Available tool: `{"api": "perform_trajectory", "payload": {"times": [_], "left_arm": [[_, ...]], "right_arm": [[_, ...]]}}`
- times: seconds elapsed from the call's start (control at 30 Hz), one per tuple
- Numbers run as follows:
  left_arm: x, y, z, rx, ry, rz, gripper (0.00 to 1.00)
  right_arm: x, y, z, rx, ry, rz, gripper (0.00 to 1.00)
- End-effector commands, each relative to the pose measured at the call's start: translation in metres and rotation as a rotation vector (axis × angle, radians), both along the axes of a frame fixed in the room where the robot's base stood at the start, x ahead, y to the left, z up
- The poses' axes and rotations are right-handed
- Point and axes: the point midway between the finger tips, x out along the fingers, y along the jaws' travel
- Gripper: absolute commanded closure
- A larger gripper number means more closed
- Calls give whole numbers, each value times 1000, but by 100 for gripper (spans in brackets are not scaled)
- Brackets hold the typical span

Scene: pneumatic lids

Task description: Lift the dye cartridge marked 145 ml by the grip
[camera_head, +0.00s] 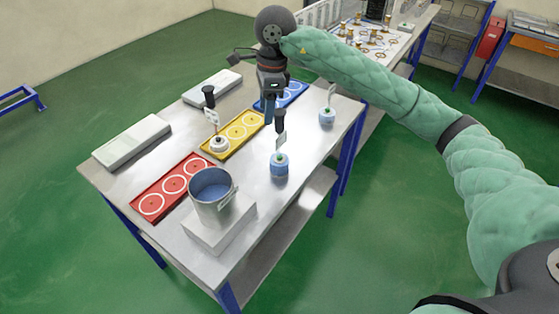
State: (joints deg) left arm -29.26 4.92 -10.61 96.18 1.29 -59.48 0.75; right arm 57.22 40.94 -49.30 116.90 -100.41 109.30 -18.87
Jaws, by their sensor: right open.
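Several dye cartridges with upright label tags stand on the steel table (160,180). One blue-and-white cartridge (279,167) stands on bare metal near the right edge, with a black grip (280,120) on top. A smaller blue cartridge (327,117) stands further back right; no black grip is clear on it. A white cartridge (218,144) with a black grip (209,92) stands on the yellow tray (243,127). The label writing is too small to read. My right gripper (270,110) is open, pointing down behind the front blue cartridge's grip, apparently empty. My left gripper is out of view.
A grey pot (211,195) stands on a pale block (220,233) at the front. A red tray (172,186), a blue tray (290,93) and two flat grey boxes (132,140) (212,87) lie on the table. Bare metal surrounds the right-hand cartridges.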

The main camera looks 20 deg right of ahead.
Motion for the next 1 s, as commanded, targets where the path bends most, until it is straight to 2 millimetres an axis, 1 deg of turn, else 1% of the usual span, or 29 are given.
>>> {"api": "perform_trajectory", "payload": {"times": [0.03, 0.1, 0.2, 0.33, 0.53, 0.67, 0.77, 1.0], "left_arm": [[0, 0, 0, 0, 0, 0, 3], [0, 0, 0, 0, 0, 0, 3], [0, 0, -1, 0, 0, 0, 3], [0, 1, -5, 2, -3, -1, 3], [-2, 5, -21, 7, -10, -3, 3], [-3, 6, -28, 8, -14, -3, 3], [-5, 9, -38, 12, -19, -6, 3], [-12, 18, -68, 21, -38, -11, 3]], "right_arm": [[4, -11, 5, -48, -10, -9, 49], [8, -22, 10, -96, -17, -18, 49], [10, -31, 13, -131, -22, -25, 49], [11, -33, 8, -140, -21, -27, 49], [11, -33, -9, -138, -20, -26, 49], [11, -33, -14, -137, -21, -26, 49], [12, -34, -18, -137, -20, -27, 49], [15, -38, -36, -136, -19, -27, 49]]}}
